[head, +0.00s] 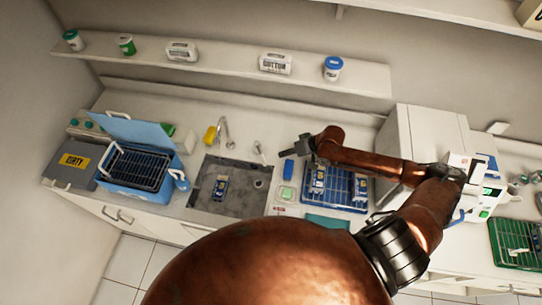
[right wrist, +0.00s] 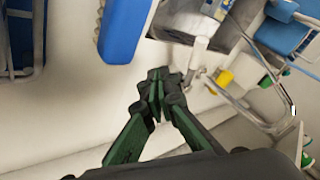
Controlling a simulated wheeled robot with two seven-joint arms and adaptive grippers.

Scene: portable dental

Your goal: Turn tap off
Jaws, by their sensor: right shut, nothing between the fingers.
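The tap's curved metal spout (head: 224,128) stands at the back edge of the grey sink (head: 205,190). A separate small grey lever (head: 258,147) stands to its right, behind the sink's back right corner. In the right wrist view the spout (right wrist: 250,112) is at the right and the pale lever (right wrist: 197,55) is just right of my fingertips. My right gripper (head: 286,153) is right of the lever. Its green fingers (right wrist: 160,82) are shut and empty, and a small gap to the lever appears. I cannot tell whether water runs. My left gripper is not in view.
A blue-topped item (head: 288,168) stands right of the sink, beside a blue wire rack (head: 345,205) with packets. A yellow object (head: 210,135) is left of the spout. A blue box (head: 140,190) stands left of the sink. A shelf (head: 220,60) runs above.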

